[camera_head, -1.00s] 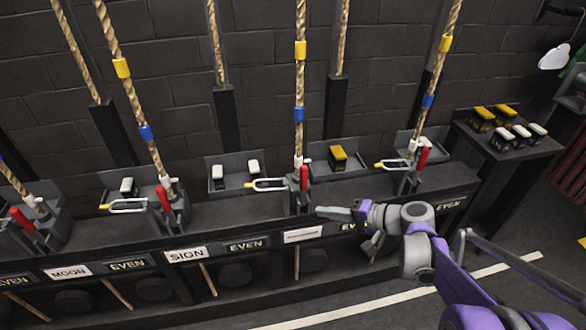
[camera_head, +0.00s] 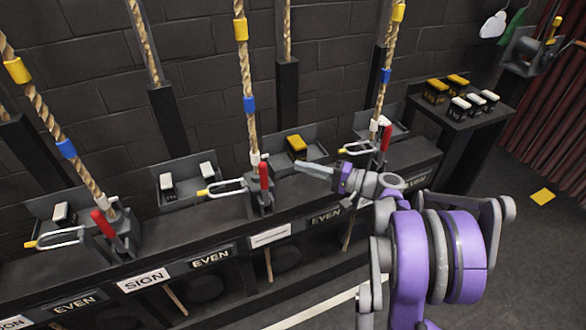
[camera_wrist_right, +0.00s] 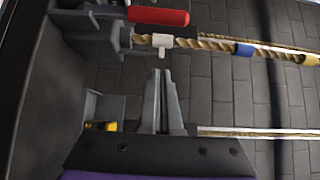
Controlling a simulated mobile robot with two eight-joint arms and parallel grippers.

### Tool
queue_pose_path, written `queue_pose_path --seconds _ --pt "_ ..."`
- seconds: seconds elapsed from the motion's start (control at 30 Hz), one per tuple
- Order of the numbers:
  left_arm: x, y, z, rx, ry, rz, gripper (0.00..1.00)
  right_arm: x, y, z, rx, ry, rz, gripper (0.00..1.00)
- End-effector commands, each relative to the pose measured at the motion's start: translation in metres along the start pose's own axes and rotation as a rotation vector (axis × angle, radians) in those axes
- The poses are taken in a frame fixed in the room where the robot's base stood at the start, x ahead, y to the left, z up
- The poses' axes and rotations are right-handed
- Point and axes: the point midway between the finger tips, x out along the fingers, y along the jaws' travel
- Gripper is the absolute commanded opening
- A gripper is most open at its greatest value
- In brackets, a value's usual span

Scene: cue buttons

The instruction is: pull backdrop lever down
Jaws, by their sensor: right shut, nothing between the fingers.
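Red-handled levers stand along a dark rail below ropes. The middle red lever (camera_head: 264,174) stands upright above a white label (camera_head: 271,236) too small to read, so I cannot confirm which lever is the backdrop one. My right gripper (camera_head: 302,166) is shut and empty, just right of this lever and apart from it. In the right wrist view the gripper's fingers (camera_wrist_right: 160,85) are together, and a red lever handle (camera_wrist_right: 158,16) lies across the top beside a rope. My left gripper is out of view.
Other red levers stand at left (camera_head: 103,223) and right (camera_head: 386,137). A yellow-tipped wire loop (camera_head: 224,187) juts beside the middle lever. Trays behind the rail hold weights, one yellow (camera_head: 296,145). A side table (camera_head: 420,108) stands at right. Open floor lies at lower right.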

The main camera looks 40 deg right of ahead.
Motion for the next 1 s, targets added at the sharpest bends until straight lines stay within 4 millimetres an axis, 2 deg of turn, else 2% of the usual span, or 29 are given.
queue_pose_path --seconds 0.4,0.6,0.7,1.0 --pt "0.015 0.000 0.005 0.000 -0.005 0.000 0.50 0.088 0.002 0.002 0.001 -0.004 0.001 0.00" --pt "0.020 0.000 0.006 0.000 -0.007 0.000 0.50 0.078 0.001 0.028 0.000 0.000 0.001 0.00" --pt "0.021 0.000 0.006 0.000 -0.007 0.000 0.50 0.075 0.001 0.034 0.000 0.000 0.001 0.00" --pt "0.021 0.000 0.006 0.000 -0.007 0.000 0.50 0.073 0.000 0.038 0.000 0.000 0.001 0.00"
